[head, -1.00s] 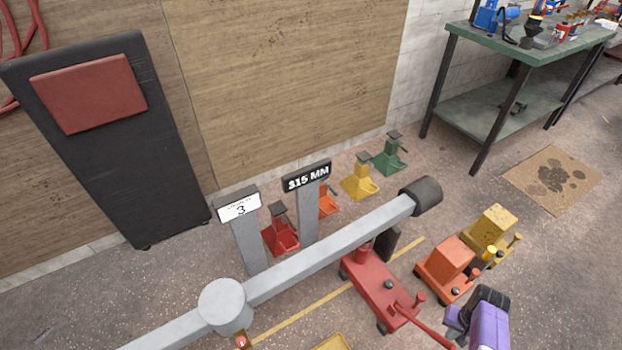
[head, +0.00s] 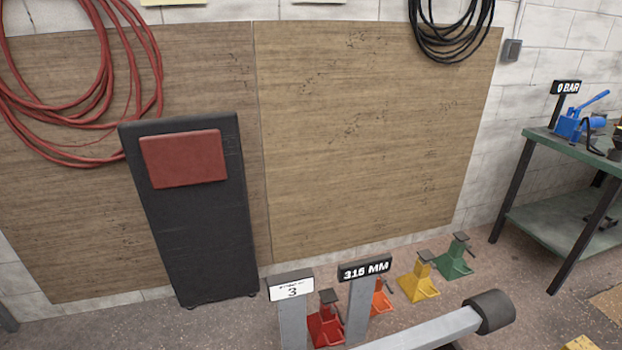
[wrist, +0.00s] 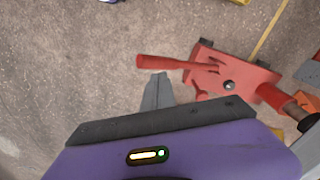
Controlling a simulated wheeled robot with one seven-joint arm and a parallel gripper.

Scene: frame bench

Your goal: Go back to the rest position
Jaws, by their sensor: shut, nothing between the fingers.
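My gripper (wrist: 157,82) shows in the wrist view as a grey pair of fingers closed together, in front of its purple housing. It holds nothing and hangs over bare floor. A red floor jack (wrist: 235,85) lies to the right of the fingers, and its red handle reaches left to just above them in the picture. The gripper does not show in the head view.
A grey beam (head: 425,332) with a dark round end crosses low in the head view. Behind it stand sign posts reading 3 (head: 293,318) and 315 MM (head: 358,310), and several coloured jack stands. A black padded board (head: 200,240) leans left. A green bench (head: 560,215) stands right.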

